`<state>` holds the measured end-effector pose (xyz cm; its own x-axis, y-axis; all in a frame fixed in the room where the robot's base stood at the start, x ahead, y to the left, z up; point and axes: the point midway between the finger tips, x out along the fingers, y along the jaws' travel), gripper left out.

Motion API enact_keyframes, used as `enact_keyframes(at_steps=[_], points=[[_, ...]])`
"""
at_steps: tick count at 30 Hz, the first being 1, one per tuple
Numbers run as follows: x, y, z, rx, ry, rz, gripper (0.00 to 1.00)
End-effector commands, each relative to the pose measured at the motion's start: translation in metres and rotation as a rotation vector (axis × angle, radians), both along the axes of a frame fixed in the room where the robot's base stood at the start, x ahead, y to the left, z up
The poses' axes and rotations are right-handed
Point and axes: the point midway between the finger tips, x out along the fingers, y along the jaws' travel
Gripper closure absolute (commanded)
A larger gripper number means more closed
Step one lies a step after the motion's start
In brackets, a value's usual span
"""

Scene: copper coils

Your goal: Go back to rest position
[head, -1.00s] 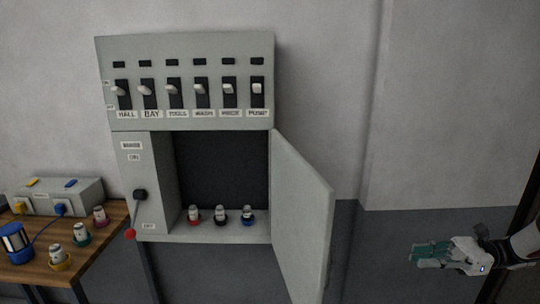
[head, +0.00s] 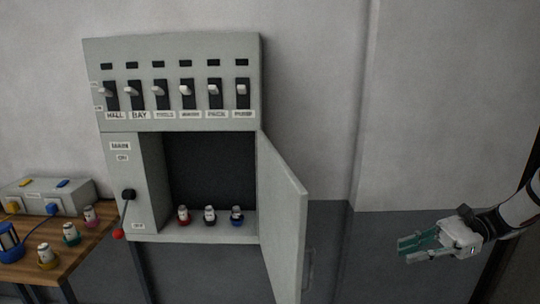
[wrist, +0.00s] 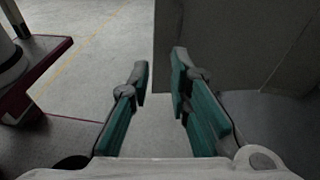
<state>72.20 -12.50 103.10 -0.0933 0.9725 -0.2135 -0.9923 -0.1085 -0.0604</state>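My gripper (head: 408,250) is at the lower right of the head view, well to the right of the electrical cabinet (head: 180,85) and its open door (head: 284,215).
A wooden table (head: 85,245) at left holds a grey box (head: 45,195), a lantern and more coil pieces. The space between door and gripper looks clear.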

Motion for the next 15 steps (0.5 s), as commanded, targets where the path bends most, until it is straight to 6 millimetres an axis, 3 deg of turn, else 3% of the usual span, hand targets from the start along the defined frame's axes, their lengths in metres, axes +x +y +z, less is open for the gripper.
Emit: enact_keyframes(at_steps=[8, 15], points=[[-0.028, 0.05, 0.041, -0.238, -0.126, 0.153, 0.82], [-0.074, 0.092, 0.074, -0.496, -0.308, 0.335, 0.82]])
